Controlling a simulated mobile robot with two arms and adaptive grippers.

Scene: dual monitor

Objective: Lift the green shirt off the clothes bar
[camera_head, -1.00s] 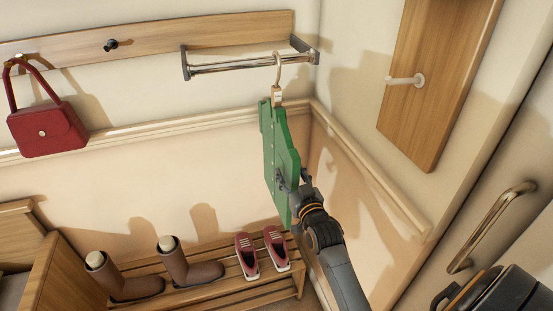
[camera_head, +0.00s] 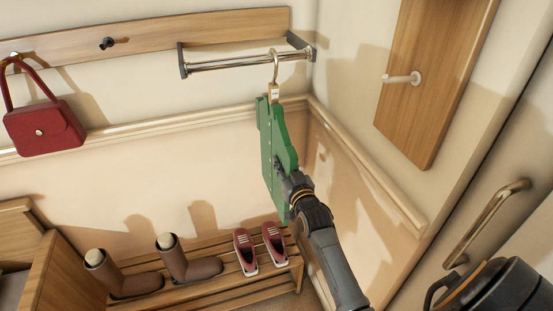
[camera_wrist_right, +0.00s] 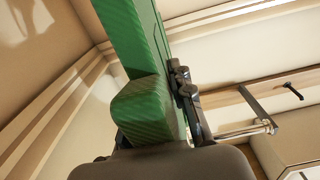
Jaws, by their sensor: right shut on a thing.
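The green shirt (camera_head: 272,140) is upright below the clothes bar (camera_head: 235,64), with its hanger hook (camera_head: 276,66) reaching up to the bar. I cannot tell whether the hook still bears on the bar. My right gripper (camera_head: 283,175) is shut on the shirt's lower right edge. The right wrist view shows the green shirt (camera_wrist_right: 148,105) close up, with a dark finger (camera_wrist_right: 188,100) along its side, and the bar's end (camera_wrist_right: 262,127) at the right. My left gripper is not in view.
A red handbag (camera_head: 45,128) hangs from the wooden wall rail (camera_head: 180,32) at the left. Brown boots (camera_head: 190,265) and red shoes (camera_head: 246,250) stand on a slatted rack (camera_head: 222,285) below. A wooden panel with a white hook (camera_head: 402,79) is on the right wall.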

